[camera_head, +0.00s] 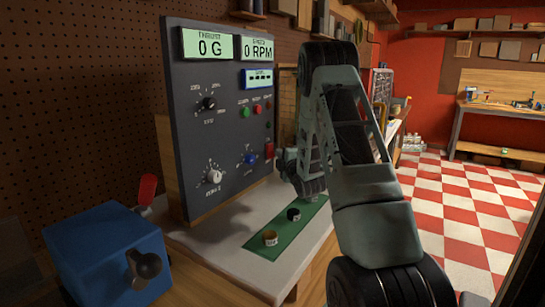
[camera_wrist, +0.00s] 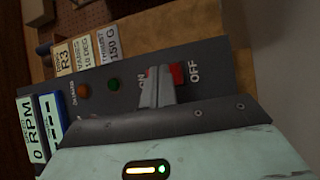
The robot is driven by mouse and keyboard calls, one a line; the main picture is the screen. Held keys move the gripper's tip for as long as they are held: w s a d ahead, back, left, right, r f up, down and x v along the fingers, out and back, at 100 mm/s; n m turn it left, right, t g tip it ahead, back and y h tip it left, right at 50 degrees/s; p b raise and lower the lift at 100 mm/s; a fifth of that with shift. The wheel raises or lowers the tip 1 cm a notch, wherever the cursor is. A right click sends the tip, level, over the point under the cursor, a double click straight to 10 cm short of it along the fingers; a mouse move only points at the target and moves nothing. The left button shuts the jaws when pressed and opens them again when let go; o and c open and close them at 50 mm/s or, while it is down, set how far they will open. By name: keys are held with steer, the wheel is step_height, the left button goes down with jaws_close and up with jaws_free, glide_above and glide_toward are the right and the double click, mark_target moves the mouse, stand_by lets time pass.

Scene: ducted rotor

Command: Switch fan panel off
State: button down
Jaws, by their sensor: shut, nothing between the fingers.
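The dark grey fan panel (camera_head: 225,115) stands upright on the bench, its displays reading 0 G and 0 RPM. Its red switch (camera_head: 269,150) is low at the right edge. In the wrist view the red switch (camera_wrist: 177,72) sits between the ON and OFF labels, partly hidden by my fingers. My gripper (camera_wrist: 159,72) is shut and empty, its tips in front of the switch toward the ON side. I cannot tell whether they touch it. In the head view my gripper (camera_head: 281,158) is at the panel's right edge, partly hidden by my arm.
Several knobs and small coloured buttons (camera_head: 257,109) are on the panel. A green mat (camera_head: 285,228) with two small round parts lies in front. A blue box (camera_head: 105,255) with a dark knob stands at the lower left. Checkered floor is open at the right.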

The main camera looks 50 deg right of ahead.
steer(key=shift+w, duration=0.1)
steer(key=shift+w+f+b, duration=0.2)
steer(key=shift+w+b, duration=0.1)
steer(key=shift+b, duration=0.3)
steer(key=shift+w+a+f+b, duration=0.1)
steer(key=shift+w+f+b, duration=0.05)
steer(key=shift+w+b, duration=0.2)
stand_by(0.5)
steer(key=shift+s, duration=0.1)
stand_by(0.3)
steer(key=shift+s+r, duration=0.4)
steer(key=shift+s, duration=0.25)
steer(key=s, duration=0.1)
steer(key=s+r, duration=0.1)
steer(key=s, duration=0.1)
steer(key=s+r, duration=0.1)
steer(key=shift+s+d, duration=0.25)
steer(key=shift+d, duration=0.05)
stand_by(0.6)
